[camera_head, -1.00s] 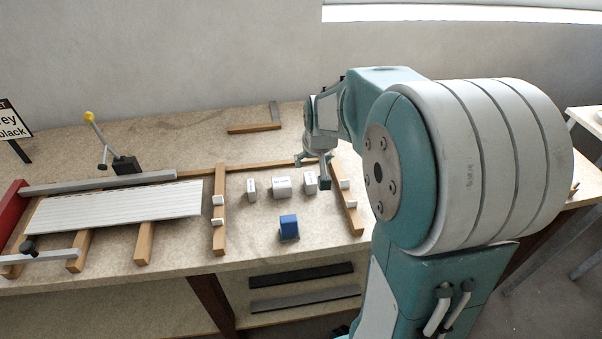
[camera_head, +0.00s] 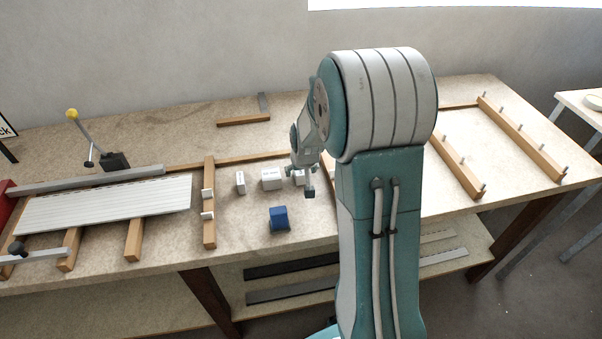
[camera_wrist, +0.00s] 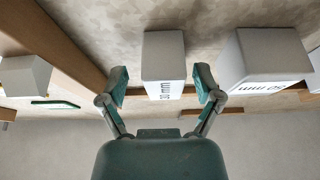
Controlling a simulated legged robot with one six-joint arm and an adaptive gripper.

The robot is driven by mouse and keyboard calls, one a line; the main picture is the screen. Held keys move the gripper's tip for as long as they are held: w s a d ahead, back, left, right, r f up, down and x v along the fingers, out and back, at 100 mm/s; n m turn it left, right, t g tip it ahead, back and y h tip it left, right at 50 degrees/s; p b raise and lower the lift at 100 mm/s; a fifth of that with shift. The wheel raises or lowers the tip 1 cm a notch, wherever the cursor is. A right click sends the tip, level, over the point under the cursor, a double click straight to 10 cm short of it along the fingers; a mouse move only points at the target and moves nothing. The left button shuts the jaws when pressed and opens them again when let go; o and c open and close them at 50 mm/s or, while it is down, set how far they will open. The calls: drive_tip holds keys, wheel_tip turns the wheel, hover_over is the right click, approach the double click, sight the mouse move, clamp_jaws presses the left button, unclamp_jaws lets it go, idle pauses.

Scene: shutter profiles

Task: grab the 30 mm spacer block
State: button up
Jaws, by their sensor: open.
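The 30 mm spacer block (camera_wrist: 163,58) is a white block whose label seems to read "30 mm"; it stands between my two fingertips in the wrist view, with a gap on each side. In the head view this block (camera_head: 298,177) is the rightmost of the three white blocks, partly hidden by my gripper (camera_head: 304,184). My gripper (camera_wrist: 161,84) is open and empty, one finger on each side of the block. I cannot tell how far the fingertips reach down along it.
A larger white block (camera_head: 271,179) labelled like "50 mm" stands close beside it (camera_wrist: 264,56), and a narrow white block (camera_head: 240,182) further left. A blue block (camera_head: 279,218) stands in front. A wooden rail with white pads (camera_head: 209,230) lies left; another rail (camera_wrist: 62,40) runs close by.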

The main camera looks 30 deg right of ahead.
drive_tip(key=shift+a, duration=0.3)
drive_tip(key=shift+f, duration=0.1)
clamp_jaws()
drive_tip(key=shift+d, duration=0.1)
